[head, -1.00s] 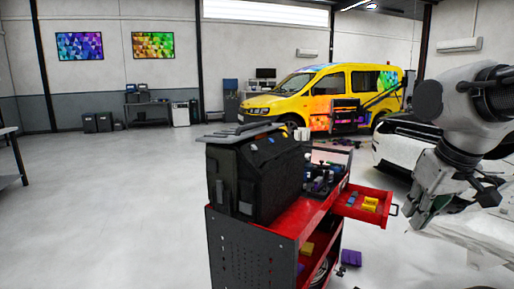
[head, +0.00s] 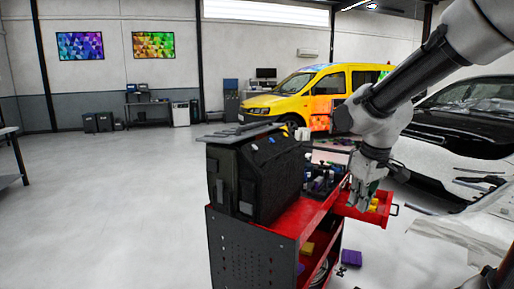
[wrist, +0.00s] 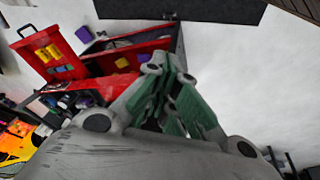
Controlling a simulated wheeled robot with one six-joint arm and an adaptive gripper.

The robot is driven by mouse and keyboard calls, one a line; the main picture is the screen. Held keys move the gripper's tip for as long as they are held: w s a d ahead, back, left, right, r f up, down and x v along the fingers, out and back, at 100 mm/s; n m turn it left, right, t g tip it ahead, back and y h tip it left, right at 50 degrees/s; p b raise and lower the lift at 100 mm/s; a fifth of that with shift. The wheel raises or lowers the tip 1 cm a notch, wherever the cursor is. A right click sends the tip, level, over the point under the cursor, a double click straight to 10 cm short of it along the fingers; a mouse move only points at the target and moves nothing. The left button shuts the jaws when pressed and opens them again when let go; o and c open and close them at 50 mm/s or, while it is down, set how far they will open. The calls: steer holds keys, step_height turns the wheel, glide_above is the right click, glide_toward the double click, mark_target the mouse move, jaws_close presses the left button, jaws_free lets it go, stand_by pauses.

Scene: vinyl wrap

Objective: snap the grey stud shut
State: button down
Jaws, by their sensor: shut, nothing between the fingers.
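A black bag (head: 268,182) stands upright on the red tool cart in the head view. Small blue and yellow spots show near its upper edge, but I cannot make out a grey stud among them. My gripper (head: 362,203) hangs fingers down to the right of the bag, in front of or over the cart's open drawer, clear of the bag. In the wrist view, my gripper's green-padded fingers (wrist: 168,70) are closed with nothing between them. I do not recognise the bag or the stud in the wrist view.
The red cart (head: 308,215) has an open red drawer (head: 383,216) with yellow items. Dark tools (head: 320,180) lie on its top beside the bag. A purple block (head: 351,258) is on the floor. Floor on the left is clear.

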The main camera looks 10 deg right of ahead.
mark_target(255, 147)
steer(key=w+a+n+t+y, duration=0.1)
steer(key=w+a+n+t, duration=0.3)
steer(key=w, duration=0.8)
steer(key=w+a+n+t+y, duration=0.15)
steer(key=w+a+n, duration=0.25)
steer(key=w+n, duration=0.55)
steer(key=w+a+r+n+t+y, duration=0.2)
steer(key=w+a+r+n+t, duration=0.1)
steer(key=r, duration=0.4)
steer(key=w+a+r+n+t+y, duration=0.1)
steer(key=w+a+r+n+t, duration=0.2)
steer(key=w+r+n, duration=0.3)
steer(key=shift+w+a+r+y, duration=0.35)
steer(key=shift+w+a+r, duration=0.25)
steer(key=shift+w, duration=0.65)
steer(key=shift+f, duration=0.15)
steer(key=shift+w+a+f, duration=0.6)
steer(key=shift+a+f, duration=0.1)
steer(key=shift+f, duration=0.4)
steer(key=shift+w+a+f, duration=0.65)
steer(key=shift+a+f, duration=0.1)
steer(key=shift+f, duration=0.4)
steer(key=shift+w+a+f, duration=0.6)
steer(key=shift+a+f, duration=0.1)
steer(key=shift+f, duration=0.4)
steer(key=shift+w+a+f, duration=0.2)
steer(key=shift+a+f, duration=0.1)
steer(key=shift+f, duration=0.05)
